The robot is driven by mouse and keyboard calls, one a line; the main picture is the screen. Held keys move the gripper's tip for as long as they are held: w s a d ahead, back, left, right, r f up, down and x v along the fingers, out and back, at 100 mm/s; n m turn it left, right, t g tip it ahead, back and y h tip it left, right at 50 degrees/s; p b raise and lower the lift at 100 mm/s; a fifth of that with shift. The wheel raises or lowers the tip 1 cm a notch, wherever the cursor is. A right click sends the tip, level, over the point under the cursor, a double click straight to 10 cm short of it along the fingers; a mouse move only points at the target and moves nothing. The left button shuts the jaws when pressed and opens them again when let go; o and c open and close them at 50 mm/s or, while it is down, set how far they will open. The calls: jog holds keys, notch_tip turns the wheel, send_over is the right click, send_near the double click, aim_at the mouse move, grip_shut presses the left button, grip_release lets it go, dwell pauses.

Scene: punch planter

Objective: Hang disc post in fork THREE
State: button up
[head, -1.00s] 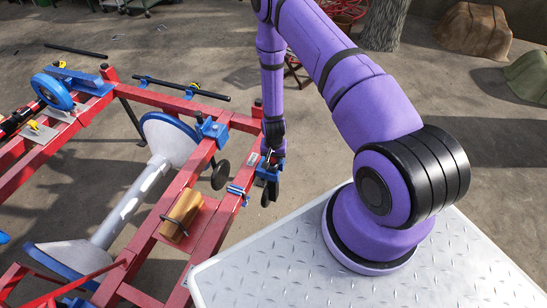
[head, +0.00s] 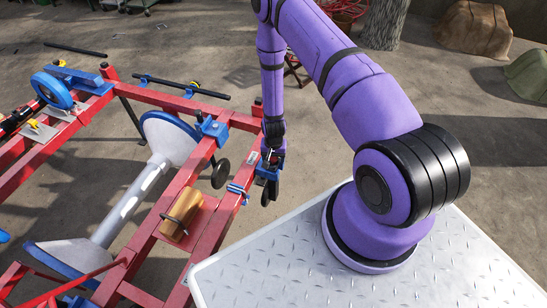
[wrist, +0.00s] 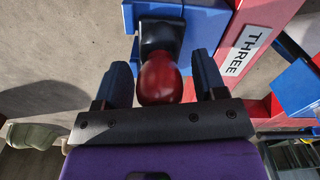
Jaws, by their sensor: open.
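The disc post shows its red knob (wrist: 160,82) and black upper part (wrist: 158,38) in the wrist view. In the head view its dark disc (head: 265,194) hangs below my gripper, beside the red frame. A blue fork (wrist: 197,25) is next to the post, beside the plate marked THREE (wrist: 246,49). The post's black part appears at this fork; its exact seating is hidden. My gripper (wrist: 163,68) is open, one finger on each side of the knob, with gaps visible. It also shows in the head view (head: 272,157).
The red planter frame (head: 233,195) fills the left, with another blue bracket (head: 214,131) and black disc (head: 220,173) close by. A wooden block (head: 181,215) lies on the frame. My metal deck is at front right.

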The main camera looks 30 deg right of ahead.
notch_tip(320, 180, up, 11)
jog(key=shift+f, duration=0.1)
dwell(0.5)
dwell(0.4)
